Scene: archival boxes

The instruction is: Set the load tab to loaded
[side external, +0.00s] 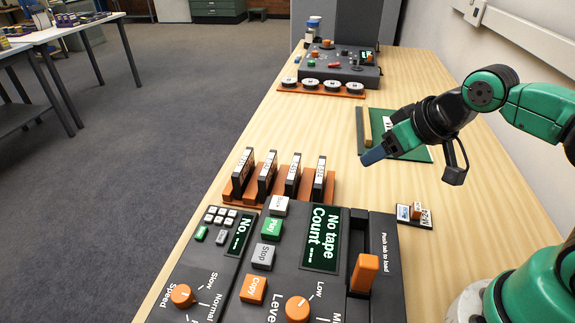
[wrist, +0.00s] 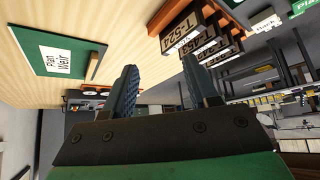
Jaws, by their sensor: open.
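The load tab (side external: 365,272) is an orange block in a slot at the right of the dark near console (side external: 385,245), beside the words "Push tab to load". The console's display (side external: 321,238) reads "No tape" and "Count" with dashes. My gripper (side external: 372,157) hangs over the table beyond the console and the tape rack, well apart from the tab. In the wrist view its two blue fingers (wrist: 162,85) are spread with nothing between them. The load tab cannot be made out in the wrist view.
Several labelled tapes stand in an orange rack (side external: 228,197) behind the console; one tape reads T-524 (wrist: 180,33). A small labelled plate (side external: 427,222) lies right of the console. A green mat (side external: 418,154) lies below my gripper. Another console (side external: 340,72) stands at the far end.

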